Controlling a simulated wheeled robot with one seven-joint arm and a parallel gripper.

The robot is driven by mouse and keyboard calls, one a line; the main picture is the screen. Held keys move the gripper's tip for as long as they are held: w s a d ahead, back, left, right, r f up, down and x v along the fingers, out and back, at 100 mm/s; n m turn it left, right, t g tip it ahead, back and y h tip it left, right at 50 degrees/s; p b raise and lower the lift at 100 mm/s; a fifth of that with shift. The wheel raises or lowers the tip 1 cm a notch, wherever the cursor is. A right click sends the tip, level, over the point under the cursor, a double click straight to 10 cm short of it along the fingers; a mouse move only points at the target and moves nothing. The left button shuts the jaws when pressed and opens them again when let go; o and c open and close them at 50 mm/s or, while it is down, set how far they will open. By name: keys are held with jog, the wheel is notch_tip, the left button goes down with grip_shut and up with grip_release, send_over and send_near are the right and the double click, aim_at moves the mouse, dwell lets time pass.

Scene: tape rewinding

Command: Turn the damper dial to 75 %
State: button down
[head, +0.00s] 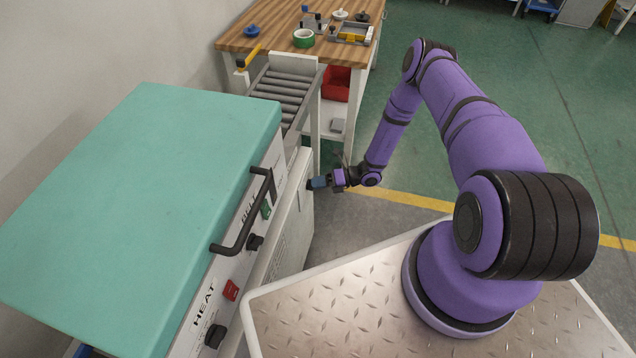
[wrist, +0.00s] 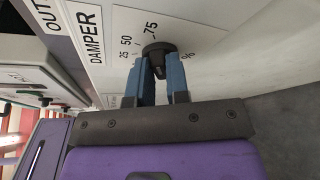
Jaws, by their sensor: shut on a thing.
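In the head view my gripper (head: 314,183) reaches the far end of the machine's side panel, and the dial is mostly hidden there.
The machine has a teal lid (head: 150,190), a black handle (head: 245,215), and BELT and HEAT controls on its side. A roller conveyor (head: 287,88) leads to a wooden workbench (head: 275,35). Open floor lies right of my gripper.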

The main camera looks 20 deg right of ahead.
jog(key=shift+d, duration=0.1)
jog(key=c, duration=1.1)
grip_release()
jog(key=shift+d, duration=0.1)
jog(key=v, duration=1)
jog(key=shift+d, duration=0.3)
jog(key=shift+s, duration=0.15)
